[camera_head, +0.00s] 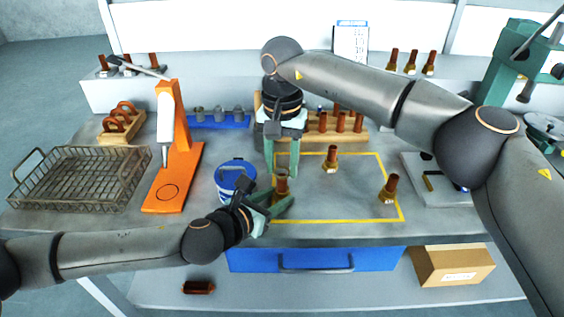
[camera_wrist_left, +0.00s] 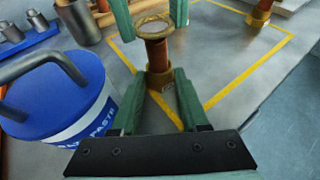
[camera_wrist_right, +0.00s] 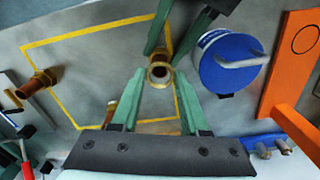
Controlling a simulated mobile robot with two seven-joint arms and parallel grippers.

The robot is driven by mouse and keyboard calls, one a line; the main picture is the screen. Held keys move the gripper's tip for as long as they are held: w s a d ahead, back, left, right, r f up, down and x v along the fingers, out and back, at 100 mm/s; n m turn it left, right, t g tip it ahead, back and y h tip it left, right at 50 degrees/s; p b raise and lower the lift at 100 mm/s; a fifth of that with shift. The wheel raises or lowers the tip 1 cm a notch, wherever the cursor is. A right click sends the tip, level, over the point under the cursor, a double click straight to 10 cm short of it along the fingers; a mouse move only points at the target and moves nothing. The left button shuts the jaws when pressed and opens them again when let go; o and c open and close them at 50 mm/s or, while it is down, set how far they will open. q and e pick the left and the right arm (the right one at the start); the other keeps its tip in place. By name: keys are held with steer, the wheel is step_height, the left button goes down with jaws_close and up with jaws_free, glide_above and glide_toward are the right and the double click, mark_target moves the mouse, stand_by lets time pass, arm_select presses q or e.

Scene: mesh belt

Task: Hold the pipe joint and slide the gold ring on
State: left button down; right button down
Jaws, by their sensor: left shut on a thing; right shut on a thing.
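A copper pipe joint with a brass base (camera_head: 282,187) stands upright near the left edge of the yellow-outlined area; it also shows in the left wrist view (camera_wrist_left: 158,62). My left gripper (camera_head: 281,197) is shut on its lower part from the front. My right gripper (camera_head: 282,170) points down from above, shut on the gold ring (camera_wrist_left: 155,27). In the right wrist view the ring (camera_wrist_right: 160,72) lines up with the pipe's open top. I cannot tell whether the ring is around the pipe end or just above it.
Two more pipe joints (camera_head: 331,158) (camera_head: 389,188) stand inside the yellow outline (camera_head: 340,221). A blue-lidded paste tub (camera_head: 235,178) is close left of my grippers. An orange stand (camera_head: 180,170) and wire basket (camera_head: 80,182) are farther left. A wooden rack of copper pipes (camera_head: 350,135) is behind.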

steer(key=shift+f, duration=1.5)
stand_by(0.5)
steer(key=shift+c, duration=1.6)
jaws_free()
step_height(320, 180, up, 12)
arm_select(q)
steer(key=shift+c, duration=1.7)
jaws_free()
